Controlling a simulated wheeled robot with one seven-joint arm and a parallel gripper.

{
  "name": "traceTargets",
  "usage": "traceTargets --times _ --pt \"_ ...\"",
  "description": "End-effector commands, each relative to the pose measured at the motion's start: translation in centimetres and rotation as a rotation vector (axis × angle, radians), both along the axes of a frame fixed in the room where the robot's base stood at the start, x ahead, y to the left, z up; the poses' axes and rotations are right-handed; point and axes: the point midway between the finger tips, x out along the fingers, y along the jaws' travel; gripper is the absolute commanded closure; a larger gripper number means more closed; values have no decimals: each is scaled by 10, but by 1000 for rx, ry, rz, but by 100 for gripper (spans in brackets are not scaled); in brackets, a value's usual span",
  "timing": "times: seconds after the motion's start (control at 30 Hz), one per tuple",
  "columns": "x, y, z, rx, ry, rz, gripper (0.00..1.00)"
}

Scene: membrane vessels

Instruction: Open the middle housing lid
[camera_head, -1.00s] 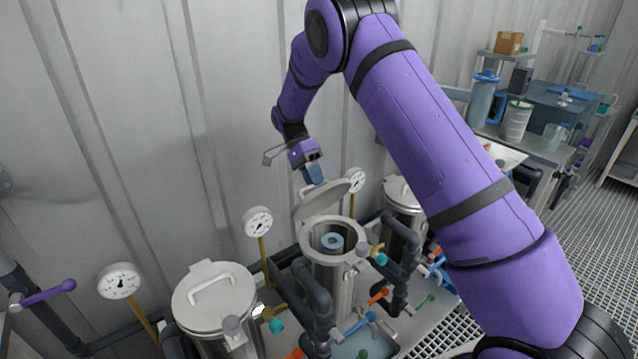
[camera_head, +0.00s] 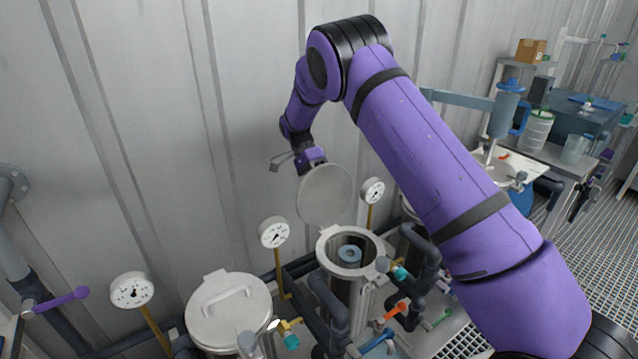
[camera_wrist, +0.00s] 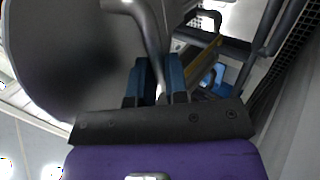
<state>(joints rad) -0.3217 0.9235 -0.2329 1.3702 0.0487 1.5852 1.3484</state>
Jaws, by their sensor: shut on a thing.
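The middle housing (camera_head: 350,250) is a steel vessel with its mouth uncovered, and a blue-grey round part with a hole shows inside it. Its lid (camera_head: 325,197) stands steeply raised, close to upright, on the wall side of the rim. My gripper (camera_head: 312,162) is behind the lid's top edge, its fingertips hidden there. In the wrist view my gripper (camera_wrist: 160,85) has its blue fingers shut on the lid handle (camera_wrist: 146,35), a curved metal bar. The lid's dark face (camera_wrist: 60,60) fills the left of that view.
A closed housing (camera_head: 228,315) with a handle stands at left. Another housing at right is mostly hidden by my arm. Pressure gauges (camera_head: 274,232) stand close behind, near the corrugated wall (camera_head: 150,130). Dark pipes and coloured valves crowd the front.

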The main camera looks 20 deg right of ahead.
Motion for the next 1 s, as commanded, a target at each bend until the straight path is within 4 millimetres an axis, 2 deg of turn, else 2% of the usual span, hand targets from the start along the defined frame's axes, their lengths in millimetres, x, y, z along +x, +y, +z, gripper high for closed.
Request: traceTargets --times 0.03,0.37,0.4,0.5,0.83,1.0 --pt "-3 0 -5 -1 10 -1 100" --pt "-3 0 -5 -1 11 -1 100" --pt "-3 0 -5 -1 11 -1 83" --pt "-2 0 -5 -2 10 -1 60" --pt "1 0 0 0 3 -1 60" --pt "14 4 13 0 0 0 60"
